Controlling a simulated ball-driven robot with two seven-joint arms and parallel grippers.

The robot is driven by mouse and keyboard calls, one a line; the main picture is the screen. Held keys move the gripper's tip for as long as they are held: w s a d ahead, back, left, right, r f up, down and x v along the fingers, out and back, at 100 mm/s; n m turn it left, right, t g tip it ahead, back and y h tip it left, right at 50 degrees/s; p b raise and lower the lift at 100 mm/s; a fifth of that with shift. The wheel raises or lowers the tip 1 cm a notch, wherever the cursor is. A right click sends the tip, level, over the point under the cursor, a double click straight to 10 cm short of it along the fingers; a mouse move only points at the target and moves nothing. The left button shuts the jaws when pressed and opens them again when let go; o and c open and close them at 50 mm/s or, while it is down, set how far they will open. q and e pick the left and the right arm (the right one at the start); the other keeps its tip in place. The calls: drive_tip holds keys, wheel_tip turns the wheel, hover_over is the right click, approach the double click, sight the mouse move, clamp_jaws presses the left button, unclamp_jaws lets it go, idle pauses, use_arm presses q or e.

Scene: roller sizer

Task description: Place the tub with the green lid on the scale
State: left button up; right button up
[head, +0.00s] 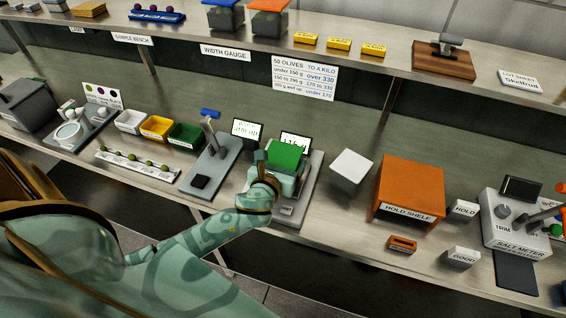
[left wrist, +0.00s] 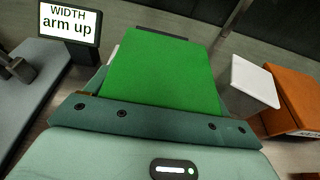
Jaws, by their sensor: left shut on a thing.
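The tub with the green lid (head: 285,156) is over the scale (head: 310,183) in the head view. My left gripper (head: 280,172) is shut on this tub, with its fingers across the tub's body below the lid. The green lid (left wrist: 158,72) also fills the middle of the left wrist view. The scale's lit display (head: 295,142) stands behind the tub and shows a number that is partly hidden and hard to read. The gripper hides the tub's underside, so I cannot tell whether it touches the scale's plate. My right gripper is not in view.
The width gauge (head: 205,168) with its upright arm and screen (head: 246,130) stands left of the scale. A white-topped tub (head: 351,167) and the orange hold shelf (head: 411,184) stand to the right. A raised shelf (head: 354,63) runs along the back.

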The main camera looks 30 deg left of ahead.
use_arm(q)
drive_tip(key=shift+f, duration=0.15)
drive_tip(key=o, duration=1)
drive_tip(key=shift+s+r, duration=0.25)
drive_tip(key=shift+s, duration=0.1)
drive_tip(key=p+v, duration=0.1)
drive_tip(key=v, duration=1)
drive_tip(key=shift+s+d+p, duration=0.15)
drive_tip(key=shift+p, duration=0.15)
